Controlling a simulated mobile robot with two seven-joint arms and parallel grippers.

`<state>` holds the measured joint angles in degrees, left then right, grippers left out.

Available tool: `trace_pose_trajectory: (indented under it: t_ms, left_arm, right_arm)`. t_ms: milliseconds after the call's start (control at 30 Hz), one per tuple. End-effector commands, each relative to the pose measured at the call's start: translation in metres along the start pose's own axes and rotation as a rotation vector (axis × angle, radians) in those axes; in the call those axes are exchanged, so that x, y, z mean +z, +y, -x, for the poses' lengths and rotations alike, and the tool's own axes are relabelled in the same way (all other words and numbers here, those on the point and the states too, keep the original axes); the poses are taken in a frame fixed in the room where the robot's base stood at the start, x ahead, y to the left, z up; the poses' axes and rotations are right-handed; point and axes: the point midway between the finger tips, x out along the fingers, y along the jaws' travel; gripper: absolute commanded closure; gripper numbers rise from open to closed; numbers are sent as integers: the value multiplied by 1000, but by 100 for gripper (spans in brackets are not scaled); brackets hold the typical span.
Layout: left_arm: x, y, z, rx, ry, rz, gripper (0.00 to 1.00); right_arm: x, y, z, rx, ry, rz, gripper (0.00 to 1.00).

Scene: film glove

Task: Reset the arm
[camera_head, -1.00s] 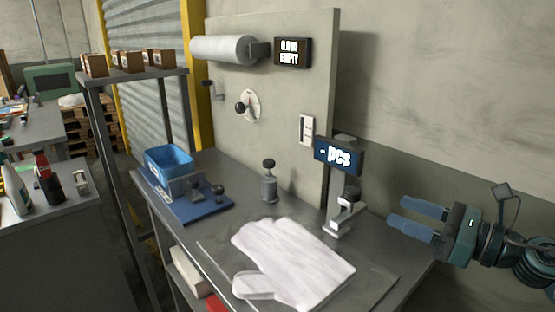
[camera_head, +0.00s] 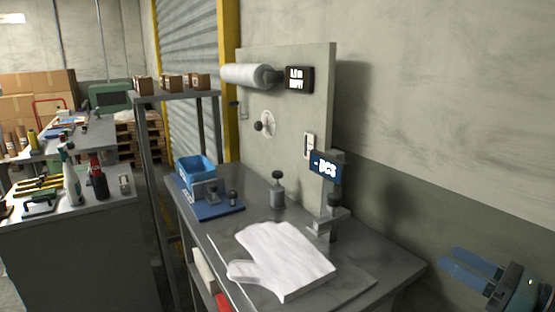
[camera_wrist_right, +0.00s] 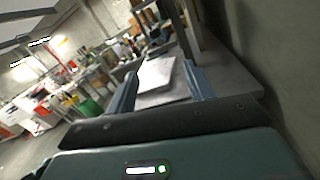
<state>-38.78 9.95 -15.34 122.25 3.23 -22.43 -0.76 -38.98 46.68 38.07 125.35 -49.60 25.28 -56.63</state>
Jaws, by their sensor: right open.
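My right gripper (camera_head: 478,270) is open and empty at the lower right of the head view, off the right end of the grey workbench (camera_head: 390,272). Its two blue fingers stand apart in the right wrist view (camera_wrist_right: 158,88), with nothing between them in its grasp. A white glove (camera_head: 285,258) lies flat on the bench and touches no gripper. The glove also shows beyond the fingers in the right wrist view (camera_wrist_right: 157,71). My left gripper is not in view.
A film roll (camera_head: 246,75) hangs on the upright panel. A cluttered side table (camera_head: 75,222) stands left. The wall is close on the right.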

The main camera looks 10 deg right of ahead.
Motion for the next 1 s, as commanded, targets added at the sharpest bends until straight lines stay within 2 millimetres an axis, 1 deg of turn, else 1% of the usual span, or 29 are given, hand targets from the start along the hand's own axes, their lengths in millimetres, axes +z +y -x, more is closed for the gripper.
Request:
trace_pose_trajectory:
  t_ms: [33, 67, 100, 167, 200, 267, 300, 367, 400, 467, 500, 567, 600, 700, 800, 900, 1000]
  left_arm:
    - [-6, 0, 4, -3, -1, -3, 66]
    - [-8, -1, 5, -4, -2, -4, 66]
    - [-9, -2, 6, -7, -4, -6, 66]
    - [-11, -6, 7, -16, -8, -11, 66]
    - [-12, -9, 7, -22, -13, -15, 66]
    - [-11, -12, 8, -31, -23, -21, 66]
    - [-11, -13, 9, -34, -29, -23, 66]
    - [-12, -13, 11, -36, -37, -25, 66]
    - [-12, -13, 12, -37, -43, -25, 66]
    - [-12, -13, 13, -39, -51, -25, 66]
    - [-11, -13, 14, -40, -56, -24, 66]
    - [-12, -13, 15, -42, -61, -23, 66]
    - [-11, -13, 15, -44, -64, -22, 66]
    - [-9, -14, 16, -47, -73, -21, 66]
    - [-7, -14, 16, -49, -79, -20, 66]
    - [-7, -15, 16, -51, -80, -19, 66]
    - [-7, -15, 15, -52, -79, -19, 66]
  right_arm:
    - [-13, -5, 3, -46, -40, -199, 48]
    - [-22, -8, 4, -73, -64, -314, 48]
    - [-35, -11, 5, -108, -95, -470, 48]
    - [-58, -14, 7, -165, -145, -721, 48]
    - [-77, -15, 8, -210, -178, -898, 48]
    - [-110, -12, 10, -281, -231, -1182, 48]
    - [-134, -6, 10, -332, -265, -1374, 48]
    - [-173, 8, 10, -415, -312, -1661, 48]
    - [-198, 23, 9, -471, -339, -1848, 48]
    - [-234, 49, 6, -558, -371, -2107, 48]
    - [-254, 68, 3, -614, -385, -2256, 48]
    - [-278, 96, 0, -692, -399, -2446, 48]
    - [-290, 113, -3, -739, -403, -2549, 48]
    - [-311, 148, -8, -834, -406, -2734, 48]
    - [-321, 168, -10, -890, -404, -2830, 48]
    - [-325, 175, -11, -910, -401, -2863, 48]
    - [-325, 175, -11, -911, -401, -2864, 48]
